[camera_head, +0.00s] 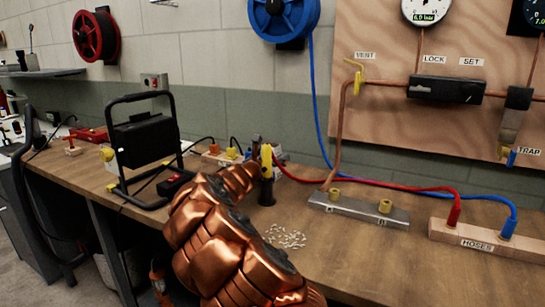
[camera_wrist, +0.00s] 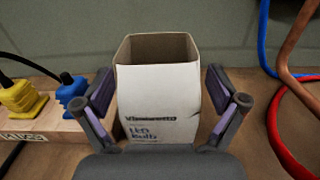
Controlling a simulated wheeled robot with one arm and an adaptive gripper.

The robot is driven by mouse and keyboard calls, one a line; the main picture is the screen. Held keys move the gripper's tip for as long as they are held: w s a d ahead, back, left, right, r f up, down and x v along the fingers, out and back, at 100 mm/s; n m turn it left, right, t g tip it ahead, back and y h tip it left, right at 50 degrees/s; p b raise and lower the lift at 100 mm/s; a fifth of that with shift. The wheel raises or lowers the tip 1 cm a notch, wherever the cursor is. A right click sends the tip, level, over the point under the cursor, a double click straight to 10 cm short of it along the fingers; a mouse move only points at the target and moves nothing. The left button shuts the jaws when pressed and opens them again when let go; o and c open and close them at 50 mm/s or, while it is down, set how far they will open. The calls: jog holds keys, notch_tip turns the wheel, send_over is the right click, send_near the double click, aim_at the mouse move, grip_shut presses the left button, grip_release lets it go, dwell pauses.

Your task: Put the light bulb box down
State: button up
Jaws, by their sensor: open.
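The light bulb box (camera_wrist: 158,95) is a white, open-topped carton with dark printing on its front. It stands upright in the middle of the wrist view, on the brown bench top close to the grey wall. My gripper (camera_wrist: 160,88) is open, with one finger at each side of the box. A narrow gap seems to show on both sides, though I cannot tell for sure whether a finger touches it. The box's lower front is partly hidden by my gripper's body.
A wooden block with yellow and blue plugs (camera_wrist: 42,115) sits left of the box. Red and blue hoses and a copper pipe (camera_wrist: 297,45) are to the right.

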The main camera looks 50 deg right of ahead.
jog(key=shift+r, duration=0.2)
jog(key=shift+v, duration=3.75)
